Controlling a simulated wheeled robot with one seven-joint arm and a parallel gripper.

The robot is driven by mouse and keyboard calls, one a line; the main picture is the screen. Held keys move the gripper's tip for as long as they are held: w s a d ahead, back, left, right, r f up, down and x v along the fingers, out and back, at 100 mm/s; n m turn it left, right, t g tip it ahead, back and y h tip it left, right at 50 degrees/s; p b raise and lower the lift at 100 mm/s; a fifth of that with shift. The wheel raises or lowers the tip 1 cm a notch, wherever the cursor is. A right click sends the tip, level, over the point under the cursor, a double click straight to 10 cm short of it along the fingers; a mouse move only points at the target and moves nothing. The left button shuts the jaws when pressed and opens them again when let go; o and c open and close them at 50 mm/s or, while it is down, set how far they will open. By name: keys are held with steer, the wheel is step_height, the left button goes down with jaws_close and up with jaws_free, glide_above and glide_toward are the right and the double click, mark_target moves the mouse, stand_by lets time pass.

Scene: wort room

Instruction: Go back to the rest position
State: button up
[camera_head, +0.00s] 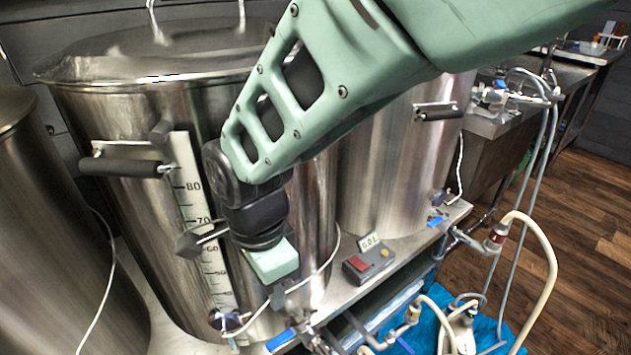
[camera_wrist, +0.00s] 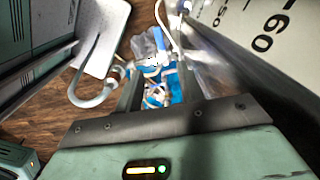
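My gripper (camera_head: 280,296) hangs in front of the large steel kettle (camera_head: 110,130), at the low end of the arm that crosses the picture from the upper right. It is close to the kettle's wall and its white volume scale (camera_head: 190,200); I cannot tell whether it touches. In the wrist view my gripper (camera_wrist: 157,84) has two dark fingers apart, with nothing held between them. The fingertips are small and partly unclear in the head view. The scale shows large at the upper right of the wrist view (camera_wrist: 250,25).
A second kettle (camera_head: 385,165) stands to the right. A control box (camera_head: 368,262) with a red switch sits on the steel stand nearby. Valves, hoses (camera_head: 548,260) and a blue mat (camera_head: 480,330) lie low right. Another vessel (camera_head: 50,230) is at left. Wooden floor is open at far right.

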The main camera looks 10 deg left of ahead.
steer(key=shift+r, duration=0.85)
steer(key=s+d+r+n+p, duration=0.4)
steer(key=d+r+n, duration=0.4)
steer(key=d, duration=0.5)
steer(key=s+d+r+n+p, duration=0.4)
steer(key=d+r+n+p, duration=0.3)
steer(key=d, duration=0.6)
steer(key=shift+s+d+r+n+y+p, duration=0.15)
steer(key=shift+r+n+y+p, duration=0.15)
steer(key=shift+r+n, duration=0.6)
